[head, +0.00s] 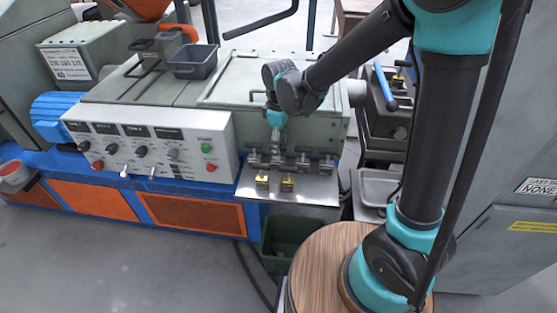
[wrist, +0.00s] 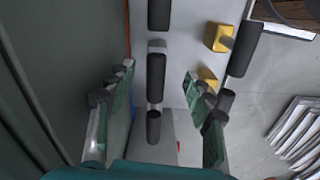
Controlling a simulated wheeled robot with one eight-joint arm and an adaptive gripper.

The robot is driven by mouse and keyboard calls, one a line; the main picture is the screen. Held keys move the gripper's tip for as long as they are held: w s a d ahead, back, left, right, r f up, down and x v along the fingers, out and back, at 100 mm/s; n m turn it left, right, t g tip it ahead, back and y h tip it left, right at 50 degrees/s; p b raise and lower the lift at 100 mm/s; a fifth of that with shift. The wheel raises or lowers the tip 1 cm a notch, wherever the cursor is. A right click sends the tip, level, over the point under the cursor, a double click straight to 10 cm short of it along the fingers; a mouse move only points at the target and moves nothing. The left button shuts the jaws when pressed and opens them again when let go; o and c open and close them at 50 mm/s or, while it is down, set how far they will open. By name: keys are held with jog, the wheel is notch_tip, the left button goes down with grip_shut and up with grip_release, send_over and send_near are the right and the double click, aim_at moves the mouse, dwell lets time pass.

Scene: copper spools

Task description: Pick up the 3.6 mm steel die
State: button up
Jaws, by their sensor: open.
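Several small grey, steel-looking pieces (head: 303,161) stand in a row at the back of a metal shelf; no size marking is readable, so I cannot tell which is the 3.6 mm die. Two brass-coloured blocks (head: 262,181) (head: 287,185) sit in front of them. My gripper (head: 275,140) points down over the row, toward its left half. In the wrist view, the fingers of my gripper (wrist: 157,85) are apart, with a dark cylindrical piece (wrist: 154,126) showing between them. A brass block (wrist: 218,37) lies to the right there, outside the fingers. I see nothing held.
The bare front of the metal shelf (head: 310,194) overhangs a dark green bin (head: 288,235). A control panel (head: 150,143) with knobs stands left of the shelf. The green machine housing (head: 300,95) rises close behind the row. A grey tray (head: 376,187) is at the right.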

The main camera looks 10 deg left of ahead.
jog(key=shift+w+a+f, duration=0.1)
jog(key=shift+w+f, duration=0.05)
jog(key=shift+f, duration=1.6)
jog(key=shift+w+a+f, duration=0.1)
jog(key=shift+f, duration=1.65)
grip_shut()
